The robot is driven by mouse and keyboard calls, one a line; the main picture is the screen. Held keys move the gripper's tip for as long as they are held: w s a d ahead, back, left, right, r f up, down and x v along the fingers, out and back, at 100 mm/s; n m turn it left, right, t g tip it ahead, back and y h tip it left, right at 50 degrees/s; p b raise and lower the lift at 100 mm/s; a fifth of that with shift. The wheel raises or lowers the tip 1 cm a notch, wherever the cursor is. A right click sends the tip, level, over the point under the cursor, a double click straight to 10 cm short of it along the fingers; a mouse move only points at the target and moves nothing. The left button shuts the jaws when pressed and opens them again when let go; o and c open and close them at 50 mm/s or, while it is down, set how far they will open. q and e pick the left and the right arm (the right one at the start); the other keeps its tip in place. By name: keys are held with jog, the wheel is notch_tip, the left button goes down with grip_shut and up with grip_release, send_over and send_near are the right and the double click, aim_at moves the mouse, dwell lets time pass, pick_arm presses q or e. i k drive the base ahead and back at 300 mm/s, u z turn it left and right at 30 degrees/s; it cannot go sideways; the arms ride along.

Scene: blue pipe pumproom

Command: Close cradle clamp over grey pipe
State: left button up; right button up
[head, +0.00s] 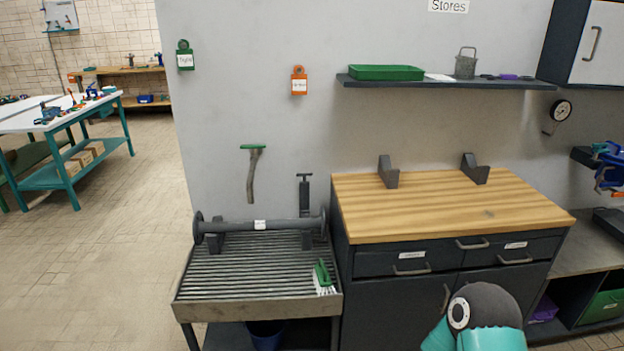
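The grey pipe (285,226) lies level across the slatted metal table, with a round flange at each end and a white label near its middle. It rests on dark supports, with the left cradle block (215,243) showing under its left part. At the right end a dark upright piece with a T-shaped top (304,192) stands behind the pipe. It looks like the cradle clamp, standing up and not lying over the pipe; its hinge is hidden. Neither gripper is in view; only a teal and dark part of my own arm shows at bottom right.
A green-handled brush (323,277) lies on the slatted table (250,309) in front of the pipe's right end. The wooden-topped cabinet (430,205) stands close on the right with two grey V-blocks. A shelf (445,84) hangs above. Floor at left is clear.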

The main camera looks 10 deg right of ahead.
aim_at(304, 185)
jog(key=z, duration=0.3)
jog(key=i, duration=0.95)
